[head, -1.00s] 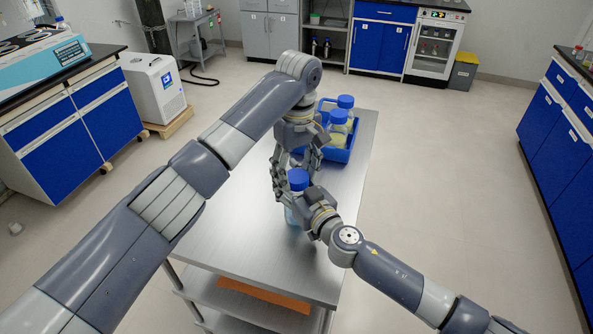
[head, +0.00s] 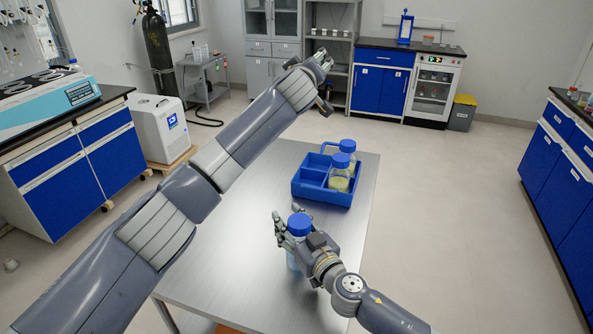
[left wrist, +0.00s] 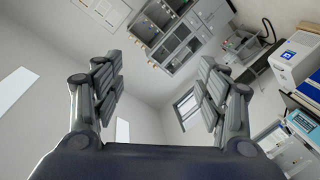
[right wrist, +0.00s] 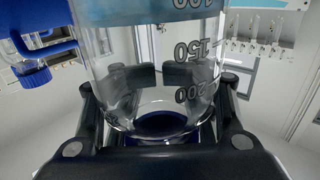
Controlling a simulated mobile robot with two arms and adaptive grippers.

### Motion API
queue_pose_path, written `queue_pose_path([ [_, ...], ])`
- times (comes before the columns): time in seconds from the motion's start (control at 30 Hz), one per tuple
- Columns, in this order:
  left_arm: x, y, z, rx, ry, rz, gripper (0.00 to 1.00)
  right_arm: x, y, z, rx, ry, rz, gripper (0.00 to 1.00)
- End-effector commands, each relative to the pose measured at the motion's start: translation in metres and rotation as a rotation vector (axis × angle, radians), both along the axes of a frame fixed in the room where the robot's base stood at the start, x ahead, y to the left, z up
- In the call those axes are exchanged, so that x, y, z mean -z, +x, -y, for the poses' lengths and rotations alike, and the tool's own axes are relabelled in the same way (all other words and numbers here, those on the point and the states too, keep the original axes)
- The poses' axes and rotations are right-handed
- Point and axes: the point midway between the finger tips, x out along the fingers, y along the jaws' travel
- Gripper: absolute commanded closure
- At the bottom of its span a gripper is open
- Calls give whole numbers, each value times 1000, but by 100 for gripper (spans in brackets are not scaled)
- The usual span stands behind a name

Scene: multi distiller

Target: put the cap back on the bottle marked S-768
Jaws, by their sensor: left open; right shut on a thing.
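A clear bottle (head: 292,261) with light blue liquid stands upright on, or just above, the metal table (head: 225,262); I cannot tell which. A blue cap (head: 300,224) sits on its top; how tightly it is seated cannot be told. My right gripper (head: 290,238) is shut around the bottle's upper part. The right wrist view shows the bottle (right wrist: 150,60) upside down between the fingers, with graduation marks and the dark blue cap (right wrist: 165,124). The S-768 marking is not visible. My left gripper (head: 326,82) is open, raised beyond the table and empty, also in the left wrist view (left wrist: 162,105).
A blue divided carrier (head: 318,194) at the table's far right holds two blue-capped bottles (head: 340,174) with yellowish contents; other compartments look empty. The table's left and near part is clear. Blue cabinets (head: 560,170) and a white machine (head: 160,115) stand apart on the floor.

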Motion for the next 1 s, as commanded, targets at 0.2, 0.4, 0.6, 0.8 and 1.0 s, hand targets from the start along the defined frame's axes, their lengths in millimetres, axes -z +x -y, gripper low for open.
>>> queue_pose_path([
  [0.2,-87,-18,47,198,95,366,33,-1,0,0,0,1,2,100],
  [0.4,-129,-62,103,440,237,625,33,-1,0,0,0,1,2,100],
  [0.6,-127,-117,157,725,432,792,33,-1,0,0,0,1,2,100],
  [0.8,-84,-168,191,1030,673,845,33,-1,0,0,0,1,2,100],
  [1.0,-14,-203,193,1327,945,766,33,-1,0,0,0,1,2,100],
])
